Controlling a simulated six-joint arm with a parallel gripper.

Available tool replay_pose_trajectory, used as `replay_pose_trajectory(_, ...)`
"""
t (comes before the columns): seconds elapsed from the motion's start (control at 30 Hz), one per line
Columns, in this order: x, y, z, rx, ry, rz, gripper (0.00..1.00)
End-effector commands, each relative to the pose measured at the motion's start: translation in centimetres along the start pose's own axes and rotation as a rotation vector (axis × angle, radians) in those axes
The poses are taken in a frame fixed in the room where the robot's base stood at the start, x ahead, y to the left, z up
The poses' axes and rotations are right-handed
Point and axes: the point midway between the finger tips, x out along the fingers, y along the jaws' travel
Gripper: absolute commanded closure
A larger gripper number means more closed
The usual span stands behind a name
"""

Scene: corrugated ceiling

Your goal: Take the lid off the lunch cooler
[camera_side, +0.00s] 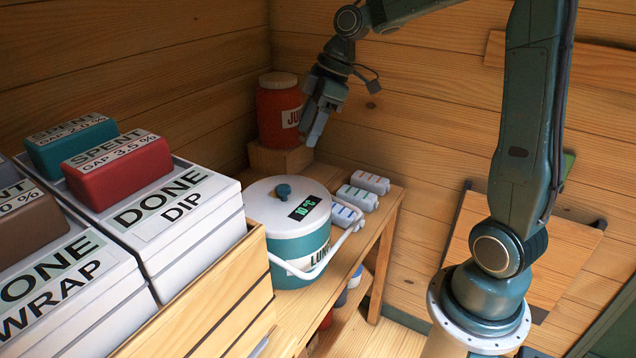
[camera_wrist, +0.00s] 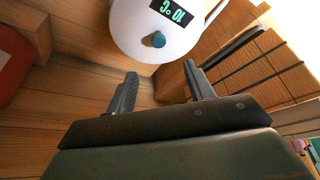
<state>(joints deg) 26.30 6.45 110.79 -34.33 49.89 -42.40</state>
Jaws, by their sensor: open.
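The lunch cooler (camera_side: 300,255) stands on the wooden bench, a teal and white round body with a white carrying handle hanging at its front right. Its white lid (camera_side: 262,208) is on top, with a dark teal knob (camera_side: 284,191) and a display reading 10 °C. In the wrist view the lid (camera_wrist: 130,30) and its knob (camera_wrist: 154,40) show at the top, beyond the fingertips. My gripper (camera_side: 314,138) is open and empty, above and behind the cooler in the side view. Its two fingers (camera_wrist: 160,80) are spread apart and touch nothing.
A red juice jug (camera_side: 278,112) stands on a wooden block at the back. Several small white-and-grey packs (camera_side: 358,198) lie right of the cooler. A wooden crate (camera_side: 225,300) with white DONE boxes (camera_side: 185,215) stands at left. Space above the lid is clear.

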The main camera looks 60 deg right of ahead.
Motion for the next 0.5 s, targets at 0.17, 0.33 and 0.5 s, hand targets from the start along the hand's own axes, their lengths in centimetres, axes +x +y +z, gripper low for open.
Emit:
replay_pose_trajectory(0.17, 1.2, 0.0, 0.0, 0.002, -0.001, -0.003, 0.47)
replay_pose_trajectory(0.33, 3.4, -0.1, 0.0, 0.002, -0.002, -0.005, 0.47)
replay_pose_trajectory(0.5, 6.0, -0.1, 0.0, 0.002, -0.003, -0.004, 0.47)
